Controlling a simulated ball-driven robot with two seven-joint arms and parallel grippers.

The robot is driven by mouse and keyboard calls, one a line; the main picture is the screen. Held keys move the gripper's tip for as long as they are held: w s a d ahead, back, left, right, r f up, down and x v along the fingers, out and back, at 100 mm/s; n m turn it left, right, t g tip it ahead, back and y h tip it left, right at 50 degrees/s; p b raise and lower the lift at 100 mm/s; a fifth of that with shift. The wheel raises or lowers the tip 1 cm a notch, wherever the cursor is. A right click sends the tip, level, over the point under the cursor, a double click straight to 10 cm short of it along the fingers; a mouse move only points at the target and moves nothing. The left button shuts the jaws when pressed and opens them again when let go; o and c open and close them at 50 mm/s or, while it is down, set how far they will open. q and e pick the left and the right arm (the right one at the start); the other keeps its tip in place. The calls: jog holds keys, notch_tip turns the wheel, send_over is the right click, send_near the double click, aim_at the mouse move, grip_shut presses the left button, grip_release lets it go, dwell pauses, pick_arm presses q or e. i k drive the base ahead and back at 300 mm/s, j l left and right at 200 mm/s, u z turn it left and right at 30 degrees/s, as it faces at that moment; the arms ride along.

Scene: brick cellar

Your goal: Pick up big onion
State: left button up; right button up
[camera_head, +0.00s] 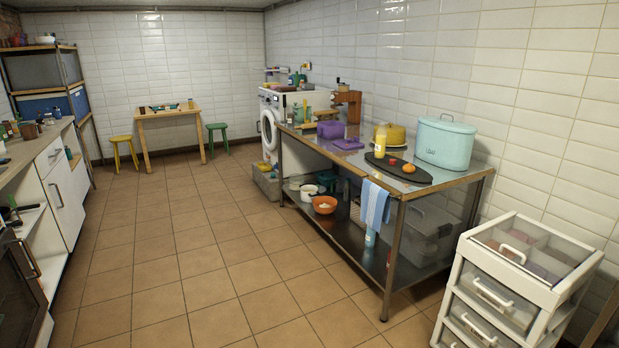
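A round orange-brown item (408,169), which looks like the big onion, lies on a dark oval board (378,168). I cannot tell for sure at this size that it is an onion. The board is on the metal table (450,177) along the right wall. A smaller red item (392,161) lies beside it to the left, and a yellow bottle (380,140) stands behind them on the board. Neither of my grippers is in view.
A teal bin (445,142), a yellow pot (392,133) and a purple box (329,131) stand on the table. A blue-white towel (374,205) hangs at its front. A white drawer unit (510,285) stands near right. The tiled floor (200,255) is clear.

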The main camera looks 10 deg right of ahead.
aim_at(409, 168)
jog(key=i+j+z, duration=0.1)
jog(key=i+z, duration=0.25)
jog(key=i, duration=0.15)
jog(key=i+j+z, duration=0.3)
jog(key=i, duration=0.2)
jog(key=i+j+z, duration=0.2)
jog(key=i+z, duration=0.15)
jog(key=i, duration=0.1)
